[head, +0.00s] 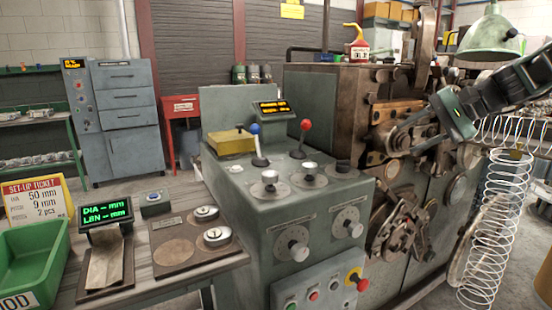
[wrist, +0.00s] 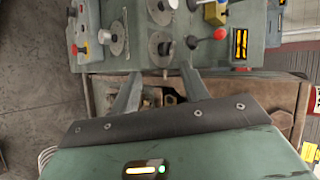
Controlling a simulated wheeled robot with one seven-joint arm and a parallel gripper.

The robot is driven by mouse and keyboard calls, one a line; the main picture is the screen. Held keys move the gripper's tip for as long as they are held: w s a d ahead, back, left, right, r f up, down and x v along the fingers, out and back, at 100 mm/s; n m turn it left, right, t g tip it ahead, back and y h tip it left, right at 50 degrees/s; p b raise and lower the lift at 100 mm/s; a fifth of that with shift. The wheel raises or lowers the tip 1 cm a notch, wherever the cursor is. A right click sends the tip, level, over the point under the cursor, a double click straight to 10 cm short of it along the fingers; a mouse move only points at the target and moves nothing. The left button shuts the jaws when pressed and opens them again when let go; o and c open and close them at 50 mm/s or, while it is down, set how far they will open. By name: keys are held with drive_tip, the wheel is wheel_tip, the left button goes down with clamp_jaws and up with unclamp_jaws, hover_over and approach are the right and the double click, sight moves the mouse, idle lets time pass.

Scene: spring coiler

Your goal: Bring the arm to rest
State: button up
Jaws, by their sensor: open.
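My gripper (head: 404,136) is in front of the rusty brown coiling machine (head: 330,92), at the right of the head view, with my arm reaching in from the right edge. In the wrist view its two fingers (wrist: 160,88) stand apart with nothing held between them. Behind them are the machine's brown parts and the green control console. The console (head: 270,200) is in the middle of the head view, with a blue-knobbed lever (head: 254,129), a red-knobbed lever (head: 305,125) and several dials.
A bench at left holds a green bin (head: 35,262), a display reading DIA and LEN (head: 105,212) and a plate with two metal discs (head: 190,240). Large wire springs (head: 490,220) hang at right below my arm. A green lamp (head: 490,40) is above it.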

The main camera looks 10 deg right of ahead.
drive_tip(key=s+a+f+n+g+h+p, duration=0.1)
drive_tip(key=s+a+f+n+g+h, duration=0.15)
drive_tip(key=s+a, duration=0.5)
drive_tip(key=s+a+f+n+g+h+p, duration=0.1)
drive_tip(key=s+a+f+n+g+p, duration=0.25)
drive_tip(key=a, duration=0.75)
drive_tip(key=s+a+f+n+h, duration=0.1)
drive_tip(key=s+f+n, duration=0.1)
drive_tip(key=s, duration=0.5)
drive_tip(key=s+a+f+n+h+p, duration=0.1)
drive_tip(key=s+a+n+h, duration=0.1)
drive_tip(key=s+n, duration=0.3)
drive_tip(key=s+a+f+n+h, duration=0.1)
drive_tip(key=s+f+n+h, duration=0.1)
drive_tip(key=s, duration=0.8)
drive_tip(key=shift+s+a+f+n+t, duration=0.3)
drive_tip(key=shift+s+f+n, duration=0.05)
drive_tip(key=shift+n, duration=0.35)
